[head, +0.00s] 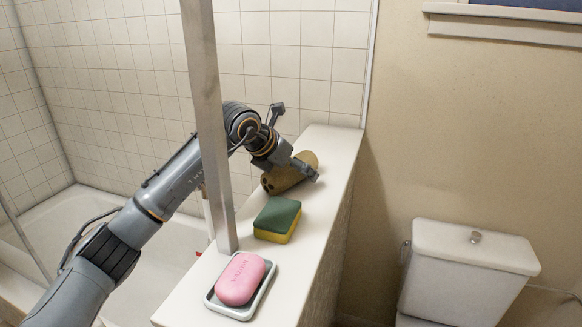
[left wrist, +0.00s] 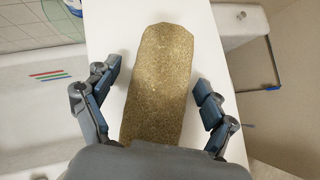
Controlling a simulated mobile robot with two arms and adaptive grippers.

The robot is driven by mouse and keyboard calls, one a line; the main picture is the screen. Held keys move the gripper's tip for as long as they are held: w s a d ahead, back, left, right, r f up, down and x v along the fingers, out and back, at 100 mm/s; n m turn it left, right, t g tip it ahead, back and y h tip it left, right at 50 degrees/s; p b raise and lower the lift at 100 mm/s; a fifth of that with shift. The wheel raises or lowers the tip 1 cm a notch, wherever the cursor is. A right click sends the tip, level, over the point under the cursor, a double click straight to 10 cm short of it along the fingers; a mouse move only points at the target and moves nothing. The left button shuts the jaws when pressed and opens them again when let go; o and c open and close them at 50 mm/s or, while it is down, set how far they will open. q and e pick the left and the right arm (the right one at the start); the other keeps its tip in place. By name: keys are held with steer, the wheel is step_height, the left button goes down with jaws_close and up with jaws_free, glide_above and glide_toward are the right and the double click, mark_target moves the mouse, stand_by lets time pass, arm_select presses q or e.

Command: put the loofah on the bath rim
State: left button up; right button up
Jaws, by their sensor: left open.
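The loofah (head: 288,176) is a brownish-olive, speckled roll lying at the far end of the white ledge (head: 325,150) beside the bath (head: 75,208). In the left wrist view the loofah (left wrist: 160,85) lies lengthwise on the white ledge (left wrist: 110,20). My left gripper (head: 303,166) is over the loofah, partly covering it. In the left wrist view its two open fingers (left wrist: 156,76) are on either side of the loofah, with a gap on both sides. My right gripper does not show.
A green and yellow sponge (head: 277,219) and a pink soap (head: 240,279) in a grey-white dish (head: 209,300) sit nearer on the ledge. A metal post (head: 210,120) stands on the ledge, in front of my left arm. A toilet (head: 465,262) is at right.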

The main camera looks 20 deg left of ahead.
arm_select(q)
steer(key=shift+c, duration=0.4)
steer(key=c, duration=1.1)
steer(key=shift+o, duration=0.2)
